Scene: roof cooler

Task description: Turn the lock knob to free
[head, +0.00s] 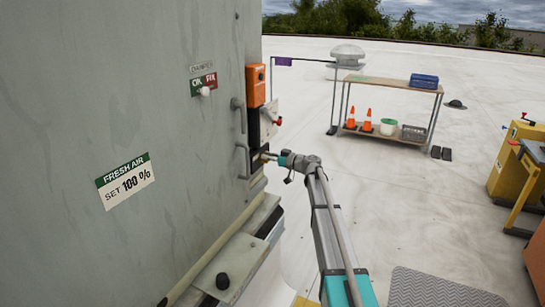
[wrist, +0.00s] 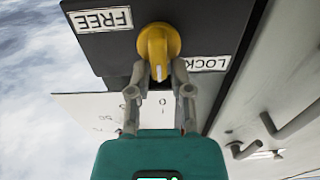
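The yellow lock knob (wrist: 158,42) is on a dark plate (wrist: 105,45) in the wrist view, between an upside-down FREE label (wrist: 102,20) on the left and a LOCK label (wrist: 203,63) on the right. A pale mark on the knob faces down toward my gripper. My gripper (wrist: 160,72) has its two fingers apart, one on each side of the knob's near end. I cannot tell whether they press on it. In the head view my gripper (head: 268,157) reaches the edge of the grey cooler cabinet (head: 150,90), where the knob is mostly hidden.
Grey bent handles (head: 240,115) stick out of the cabinet close to my gripper. An orange box (head: 255,86) and a red knob (head: 277,121) sit above it. A cart (head: 395,83) with cones stands farther back. The roof floor (head: 385,190) between is clear.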

